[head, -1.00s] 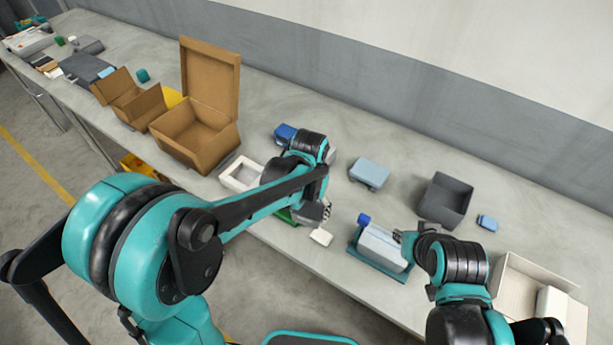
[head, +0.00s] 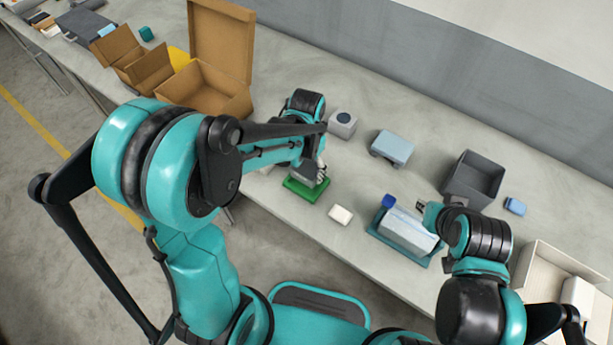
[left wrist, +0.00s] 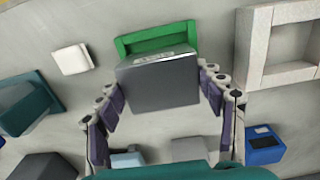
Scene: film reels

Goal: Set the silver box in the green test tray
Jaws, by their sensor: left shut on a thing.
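My left gripper (left wrist: 160,90) is shut on the silver box (left wrist: 158,82), a grey block with a pale label on its upper edge. In the left wrist view the box covers the near part of the green test tray (left wrist: 155,38); the tray's far rim shows beyond it. In the head view my left gripper (head: 318,172) is over the green tray (head: 300,191), mostly hidden by the wrist. I cannot tell whether the box touches the tray. My right gripper (head: 428,212) is beside a pale box on a teal tray (head: 385,240); its finger opening is unclear.
A small white block (head: 340,215) lies right of the green tray. A white tray (left wrist: 250,50), a blue box (left wrist: 264,146), a grey speaker-like box (head: 342,124) and a light blue case (head: 392,147) are nearby. A grey bin (head: 474,178) and cardboard boxes (head: 205,90) stand farther off.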

